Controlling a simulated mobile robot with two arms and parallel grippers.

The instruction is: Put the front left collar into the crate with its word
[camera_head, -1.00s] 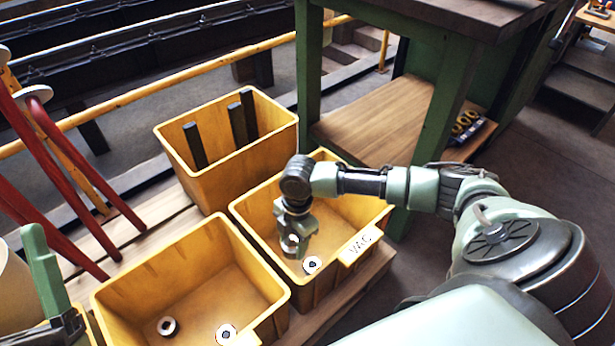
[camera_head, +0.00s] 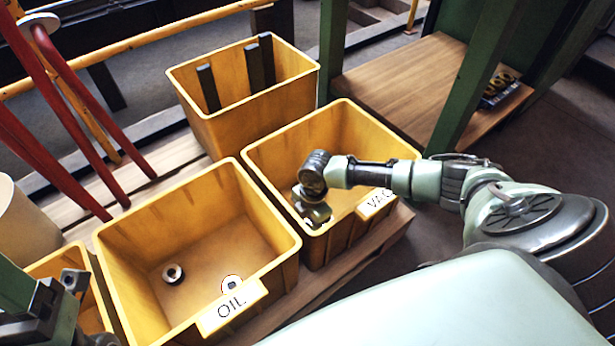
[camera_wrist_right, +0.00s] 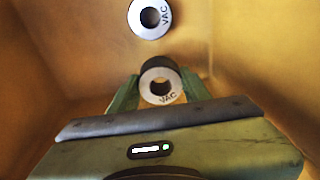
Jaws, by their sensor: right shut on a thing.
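My right gripper (camera_head: 312,212) is inside the yellow crate (camera_head: 268,160) labelled VAC (camera_head: 380,201). In the right wrist view my right gripper (camera_wrist_right: 160,92) is shut on a ring-shaped collar (camera_wrist_right: 160,70) with a pale face reading VAC. A second VAC collar (camera_wrist_right: 150,18) lies on the crate floor, apart from the held one. The crate labelled OIL (camera_head: 232,306) stands to the left, with two collars, one dark-sided (camera_head: 173,273) and one pale-faced (camera_head: 231,283). My left gripper (camera_head: 72,295) is partly in view at the lower left; its jaws are unclear.
Another yellow crate (camera_head: 240,118) with dark upright bars stands behind. Part of a yellow crate (camera_head: 62,262) shows at the left edge. Red levers (camera_head: 75,85) rise at the left. A green-framed bench with a wooden shelf (camera_head: 405,85) stands at the back right.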

